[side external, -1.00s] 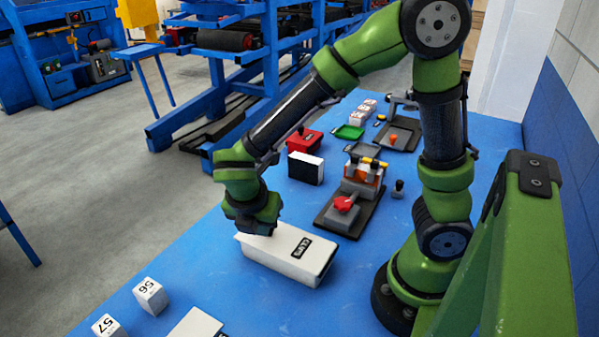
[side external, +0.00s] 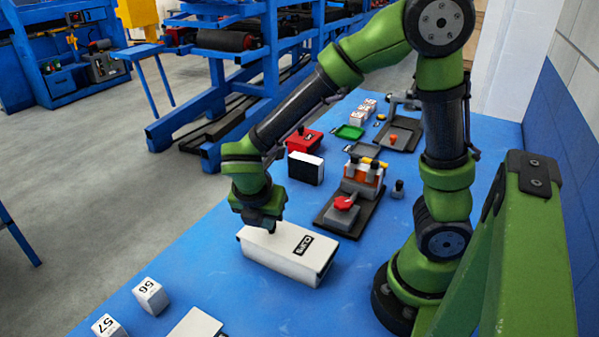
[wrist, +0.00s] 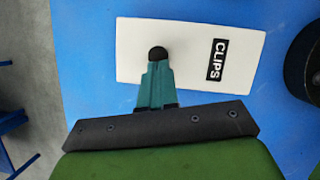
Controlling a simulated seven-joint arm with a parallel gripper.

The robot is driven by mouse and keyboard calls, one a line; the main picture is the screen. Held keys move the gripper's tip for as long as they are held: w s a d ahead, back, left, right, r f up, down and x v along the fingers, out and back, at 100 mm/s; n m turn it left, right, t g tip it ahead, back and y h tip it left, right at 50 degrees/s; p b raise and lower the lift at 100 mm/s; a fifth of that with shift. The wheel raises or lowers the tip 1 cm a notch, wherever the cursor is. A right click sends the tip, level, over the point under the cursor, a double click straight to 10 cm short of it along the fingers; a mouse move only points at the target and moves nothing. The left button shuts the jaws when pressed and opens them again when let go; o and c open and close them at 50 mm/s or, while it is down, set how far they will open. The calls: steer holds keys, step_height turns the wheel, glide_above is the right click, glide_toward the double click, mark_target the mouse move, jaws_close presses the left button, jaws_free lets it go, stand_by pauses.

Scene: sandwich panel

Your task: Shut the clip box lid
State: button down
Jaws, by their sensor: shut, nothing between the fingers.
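The clip box (side external: 290,252) is a long white box with a black CLIPS label, standing on the blue table. Its lid (wrist: 195,50) lies flat over the top, and I see no clear gap along its edges. My gripper (side external: 272,229) points down at the lid's far left part, fingers together and empty. In the wrist view my shut gripper (wrist: 158,55) covers a small part of the lid near its middle. Whether the fingertips touch the lid or hover just above it, I cannot tell.
Behind the box stand a dark fixture with a red knob (side external: 345,202), a black-and-white box (side external: 305,168) and a red box (side external: 304,141). Numbered white blocks (side external: 151,296) and a white flat piece (side external: 197,324) are at the front left. Table left of the box is clear.

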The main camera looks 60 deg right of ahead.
steer(key=s+a+r+m+y, duration=0.2)
steer(key=s+a+r+m, duration=0.1)
steer(key=a+r+m, duration=0.4)
steer(key=s+d+r+m+t+y, duration=0.4)
steer(key=d+r+m+t, duration=0.2)
steer(key=m, duration=1.2)
steer(key=shift+s+d+r, duration=0.3)
steer(key=shift+d+r, duration=0.6)
steer(key=shift+d, duration=0.15)
